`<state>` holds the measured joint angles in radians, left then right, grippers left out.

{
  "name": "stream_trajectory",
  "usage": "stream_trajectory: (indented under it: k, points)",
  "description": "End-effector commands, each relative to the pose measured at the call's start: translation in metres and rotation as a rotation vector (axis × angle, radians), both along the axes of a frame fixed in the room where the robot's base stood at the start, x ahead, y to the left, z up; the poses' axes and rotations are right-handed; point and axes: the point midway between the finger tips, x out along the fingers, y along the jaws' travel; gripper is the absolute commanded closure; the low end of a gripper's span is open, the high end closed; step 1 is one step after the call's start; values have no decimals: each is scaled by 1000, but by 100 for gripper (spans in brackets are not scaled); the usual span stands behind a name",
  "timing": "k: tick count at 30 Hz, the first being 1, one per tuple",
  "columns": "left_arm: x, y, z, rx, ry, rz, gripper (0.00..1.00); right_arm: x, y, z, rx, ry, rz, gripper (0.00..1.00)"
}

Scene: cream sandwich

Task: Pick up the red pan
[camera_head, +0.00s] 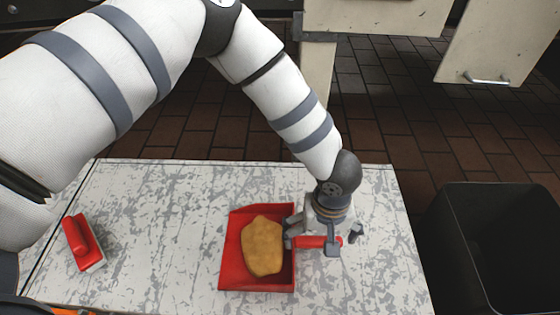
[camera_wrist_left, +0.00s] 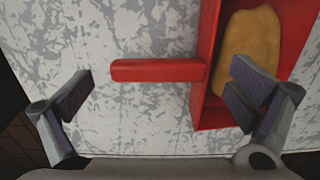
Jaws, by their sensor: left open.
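The red pan (camera_head: 233,265) lies flat on the speckled table, shaped like a dustpan, with its short red handle (camera_head: 314,241) pointing right. A tan, bread-like piece (camera_head: 262,247) rests in it. My left gripper (camera_head: 323,240) is open over the handle and partly covers it. In the left wrist view the handle (camera_wrist_left: 158,70) lies lengthwise across the gap between the spread fingers. There the right finger overlaps the pan (camera_wrist_left: 203,75) and the tan piece (camera_wrist_left: 248,42); I cannot tell whether it touches them. My right gripper is not in view.
A red-handled brush (camera_head: 80,242) lies on the table (camera_head: 165,230) at the left. A black open bin (camera_head: 490,215) stands right of the table. Pale cabinets (camera_head: 375,15) stand at the back over a brown tiled floor. The table between brush and pan is clear.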

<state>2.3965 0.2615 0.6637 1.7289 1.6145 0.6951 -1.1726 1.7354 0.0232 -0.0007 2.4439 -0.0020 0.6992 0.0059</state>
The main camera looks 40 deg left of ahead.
Motion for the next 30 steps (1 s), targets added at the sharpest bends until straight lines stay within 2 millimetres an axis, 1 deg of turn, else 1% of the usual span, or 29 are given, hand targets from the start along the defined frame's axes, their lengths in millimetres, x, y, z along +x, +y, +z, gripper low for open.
stream_trajectory:
  k: [4,6,9,14,15,17,18,20,27,30]
  points:
    - [4,3,-24,1,2,2,0,-3,1,-9,1,14,1,60]
    - [7,5,-39,1,4,0,0,-5,1,-14,2,22,1,60]
    - [6,5,-53,1,2,0,0,-6,1,-17,3,26,2,60]
    - [7,5,-51,0,-2,1,0,-5,1,-16,2,25,2,60]
    - [7,5,-51,0,-2,1,2,-5,1,-16,3,25,1,60]
    - [7,5,-51,0,-2,1,16,-5,1,-16,3,25,1,60]
    - [7,5,-51,1,-2,1,25,-5,1,-16,3,25,1,60]
    - [7,5,-51,1,-2,1,37,-5,1,-16,3,25,1,60]
    - [7,5,-50,1,-2,1,37,-5,1,-16,3,24,1,60]
    - [8,5,-45,1,-3,1,37,-5,1,-14,3,22,1,60]
